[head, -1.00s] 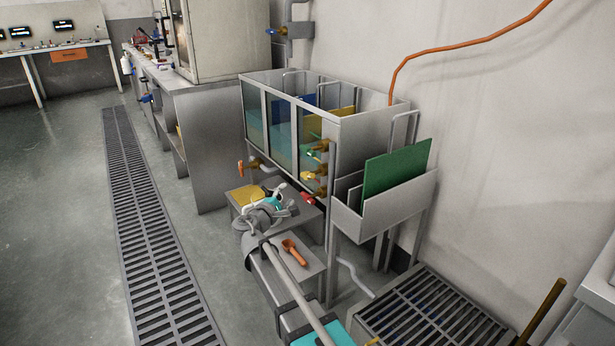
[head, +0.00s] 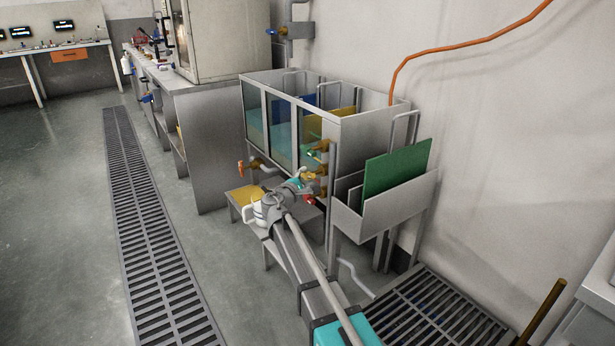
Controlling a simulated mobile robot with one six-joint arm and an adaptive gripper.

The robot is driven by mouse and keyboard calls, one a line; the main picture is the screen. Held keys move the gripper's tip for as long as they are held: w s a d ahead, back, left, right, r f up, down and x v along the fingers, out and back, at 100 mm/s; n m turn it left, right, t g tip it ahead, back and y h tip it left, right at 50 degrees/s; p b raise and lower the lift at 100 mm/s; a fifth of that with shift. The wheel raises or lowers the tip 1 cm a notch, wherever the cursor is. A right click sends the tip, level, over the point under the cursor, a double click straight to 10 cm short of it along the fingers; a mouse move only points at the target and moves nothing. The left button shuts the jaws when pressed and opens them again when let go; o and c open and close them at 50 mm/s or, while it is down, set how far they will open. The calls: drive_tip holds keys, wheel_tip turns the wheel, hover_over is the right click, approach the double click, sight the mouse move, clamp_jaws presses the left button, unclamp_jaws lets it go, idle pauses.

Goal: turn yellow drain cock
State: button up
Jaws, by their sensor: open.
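The yellow drain cock (head: 309,176) is the middle one of a column of brass cocks on the right end of the glass-fronted tank. A green-handled cock (head: 314,154) is above it and a red-handled cock (head: 310,200) is below it. My gripper (head: 303,180) is open, close in front of the yellow cock and partly covering it. Whether its fingers touch or straddle the handle cannot be told at this size.
An orange-handled cock (head: 243,167) sticks out at the tank's left front. A stepped stand with a yellow top (head: 245,195) is below my arm. A grey rack (head: 385,217) holds a green plate (head: 397,166) at right. A floor grating (head: 150,230) runs along the left.

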drive_tip(key=shift+x, duration=0.85)
drive_tip(key=shift+c, duration=0.2)
clamp_jaws()
